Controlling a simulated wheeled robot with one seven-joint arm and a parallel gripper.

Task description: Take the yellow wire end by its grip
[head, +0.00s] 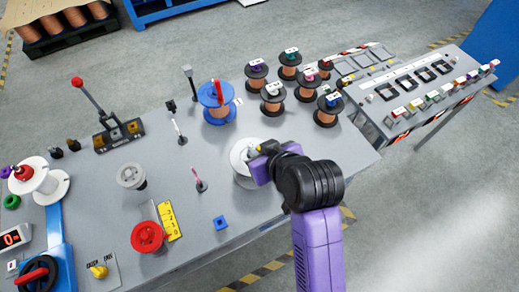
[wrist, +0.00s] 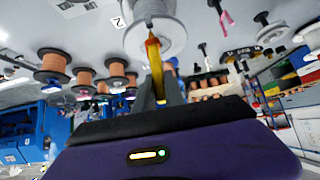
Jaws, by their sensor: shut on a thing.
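The yellow wire end (wrist: 155,68) shows in the wrist view as a slim yellow grip with a reddish tip, pointing at a grey-white spool (wrist: 155,32). My gripper (wrist: 157,88) has its two grey fingers on either side of the yellow grip and is shut on it. In the head view, my gripper (head: 258,158) is over the right part of the grey table, at the white spool (head: 238,168). A small bit of yellow shows there at the jaws. My gripper and wrist hide part of that spool and most of the grip in the head view.
Several copper wire spools (head: 273,97) with coloured tops stand behind my gripper, with a blue spool (head: 217,103) to their left. A pink-topped post (head: 200,185) and a red wheel (head: 147,236) stand to the left. The table's right front corner is bare.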

